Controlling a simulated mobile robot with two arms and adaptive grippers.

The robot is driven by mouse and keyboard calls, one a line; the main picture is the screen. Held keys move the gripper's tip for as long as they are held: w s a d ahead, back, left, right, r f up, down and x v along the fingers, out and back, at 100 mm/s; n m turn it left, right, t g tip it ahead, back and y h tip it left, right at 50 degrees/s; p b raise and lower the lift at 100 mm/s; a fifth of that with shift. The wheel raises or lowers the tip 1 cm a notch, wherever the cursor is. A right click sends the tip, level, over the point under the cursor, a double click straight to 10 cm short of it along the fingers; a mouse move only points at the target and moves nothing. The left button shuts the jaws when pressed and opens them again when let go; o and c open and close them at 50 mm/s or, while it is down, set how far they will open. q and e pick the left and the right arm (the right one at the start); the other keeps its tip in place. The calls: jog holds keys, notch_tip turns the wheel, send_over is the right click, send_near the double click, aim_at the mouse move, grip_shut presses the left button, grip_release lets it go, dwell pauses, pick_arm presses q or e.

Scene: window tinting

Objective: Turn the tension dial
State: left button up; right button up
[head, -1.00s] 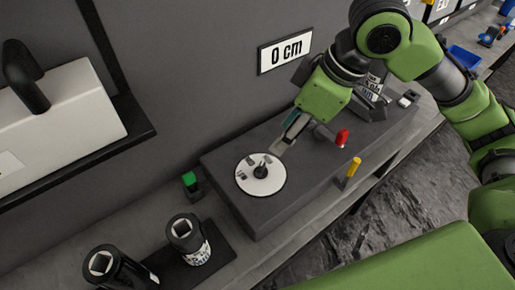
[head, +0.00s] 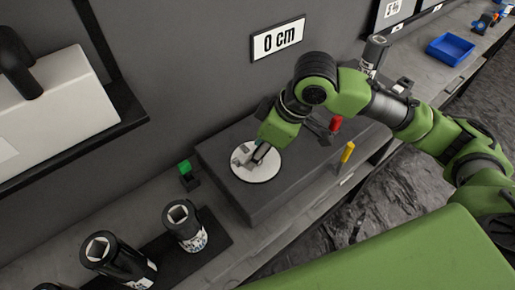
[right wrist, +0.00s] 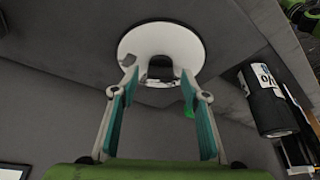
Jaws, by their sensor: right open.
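The tension dial is a white disc (head: 258,172) with a dark centre knob, set on top of a dark grey box (head: 290,190). In the right wrist view the dial (right wrist: 182,40) is at the top centre, with its black knob (right wrist: 160,68) between the fingertips. My right gripper (head: 256,154) is over the dial. In the right wrist view the same gripper (right wrist: 158,92) is open, its teal-padded fingers on either side of the knob; I cannot tell whether they touch it. In the head view the gripper hides the knob. My left gripper is not in view.
A red knob (head: 335,123) and a yellow lever (head: 347,153) are on the box's right part. A green button (head: 185,168) stands left of it. Dark canisters (head: 185,228) stand at the front left. A "0 cm" sign (head: 278,40) is on the wall.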

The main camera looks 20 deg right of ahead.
jog(key=c, duration=1.1)
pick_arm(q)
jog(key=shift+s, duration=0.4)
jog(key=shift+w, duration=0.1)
